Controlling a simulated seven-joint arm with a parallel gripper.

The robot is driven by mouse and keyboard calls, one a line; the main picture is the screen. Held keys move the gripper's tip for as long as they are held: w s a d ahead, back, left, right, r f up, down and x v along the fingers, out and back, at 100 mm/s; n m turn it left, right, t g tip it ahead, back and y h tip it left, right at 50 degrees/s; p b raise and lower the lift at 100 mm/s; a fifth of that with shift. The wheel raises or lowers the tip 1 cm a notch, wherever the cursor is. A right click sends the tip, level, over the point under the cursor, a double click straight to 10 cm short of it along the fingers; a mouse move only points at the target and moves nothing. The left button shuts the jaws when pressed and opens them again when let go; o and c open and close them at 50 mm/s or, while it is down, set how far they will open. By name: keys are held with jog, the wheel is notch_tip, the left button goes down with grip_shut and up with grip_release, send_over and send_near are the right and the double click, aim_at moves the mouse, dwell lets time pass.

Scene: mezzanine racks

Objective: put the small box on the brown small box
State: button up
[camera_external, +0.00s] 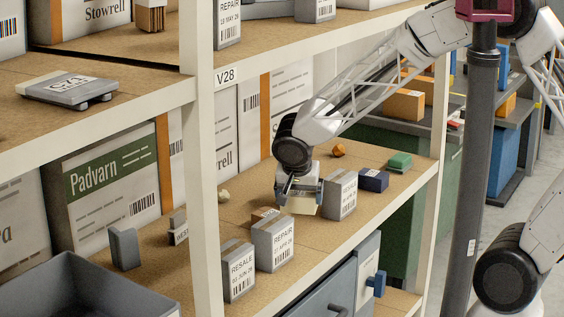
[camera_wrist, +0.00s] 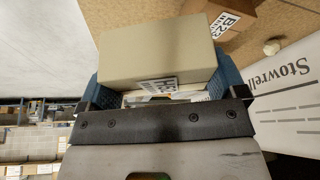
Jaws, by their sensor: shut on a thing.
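My gripper (camera_external: 299,188) is over the middle rack shelf, shut on a small beige box (camera_external: 300,206). In the wrist view, the small beige box (camera_wrist: 155,53) sits between the two blue fingers of my gripper (camera_wrist: 160,84), with a white label on its near side. The brown small box (camera_external: 263,214) is on the shelf to the left of my gripper, mostly hidden behind a grey REPAIR carton. In the wrist view, the brown small box (camera_wrist: 234,22) shows beyond the held box, with a B23 label; the two look apart.
Grey cartons marked REPAIR (camera_external: 273,243) and RESALE (camera_external: 236,270) stand at the shelf's front. Another grey carton (camera_external: 341,194) is close right of my gripper, then a dark blue box (camera_external: 373,180) and a green item (camera_external: 399,161). A rack post (camera_external: 202,180) stands left.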

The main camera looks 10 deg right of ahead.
jog(key=w+a, duration=0.3)
jog(key=w, duration=0.2)
jog(key=w+a+f, duration=0.1)
jog(key=w+a, duration=0.1)
jog(key=w, duration=0.1)
jog(key=shift+a, duration=0.3)
jog(key=shift+f, duration=1.7)
jog(key=shift+f, duration=0.2)
jog(key=o, duration=0.7)
jog(key=shift+c, duration=0.2)
jog(key=shift+r, duration=0.1)
jog(key=shift+v, duration=2.1)
jog(key=shift+d, duration=0.15)
